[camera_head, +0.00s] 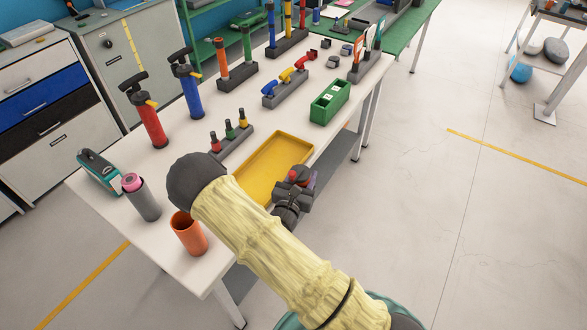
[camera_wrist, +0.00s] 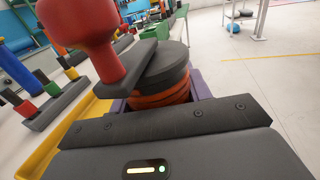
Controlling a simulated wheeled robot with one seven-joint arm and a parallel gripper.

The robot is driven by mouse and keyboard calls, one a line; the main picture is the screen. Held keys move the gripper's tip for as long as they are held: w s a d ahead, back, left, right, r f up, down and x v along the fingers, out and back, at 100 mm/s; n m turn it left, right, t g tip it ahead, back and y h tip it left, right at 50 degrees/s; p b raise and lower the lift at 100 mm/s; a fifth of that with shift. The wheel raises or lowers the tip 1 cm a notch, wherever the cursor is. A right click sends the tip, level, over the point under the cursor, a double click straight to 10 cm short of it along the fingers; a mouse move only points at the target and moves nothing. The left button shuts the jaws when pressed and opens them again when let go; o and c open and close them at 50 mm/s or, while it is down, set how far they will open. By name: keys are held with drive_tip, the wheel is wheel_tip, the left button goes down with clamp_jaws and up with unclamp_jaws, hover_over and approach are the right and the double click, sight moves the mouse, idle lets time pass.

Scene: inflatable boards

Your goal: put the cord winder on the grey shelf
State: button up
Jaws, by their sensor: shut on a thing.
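The cord winder (camera_wrist: 165,75) has a dark round disc, orange cord wound beneath it and a grey crank with a red knob. It fills the middle of the wrist view, between purple parts at its sides. In the head view its red knob (camera_head: 292,175) shows small. My gripper (camera_head: 300,184) is shut on the winder, at the yellow tray's right end near the table edge; its height above the table is hard to tell. A grey shelf (camera_head: 343,156) shows below the tabletop, beyond the gripper, partly hidden by the table.
The yellow tray (camera_head: 262,150) on the white table (camera_head: 178,175) looks empty. An orange cup (camera_head: 189,235) and a grey cup (camera_head: 145,204) stand near the front. Pumps (camera_head: 149,122), a green box (camera_head: 330,101) and several small racks stand behind.

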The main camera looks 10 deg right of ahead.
drive_tip(key=s+d+f+n+y, duration=0.2)
drive_tip(key=s+d+f+y, duration=0.1)
drive_tip(key=f, duration=0.3)
drive_tip(key=s+d+f+n+t+y, duration=0.1)
drive_tip(key=s+d+f+n+y, duration=0.2)
drive_tip(key=f, duration=0.4)
drive_tip(key=shift+d+t+y, duration=0.3)
drive_tip(key=shift+d+y, duration=0.1)
drive_tip(key=shift+y, duration=0.4)
drive_tip(key=shift+s, duration=0.15)
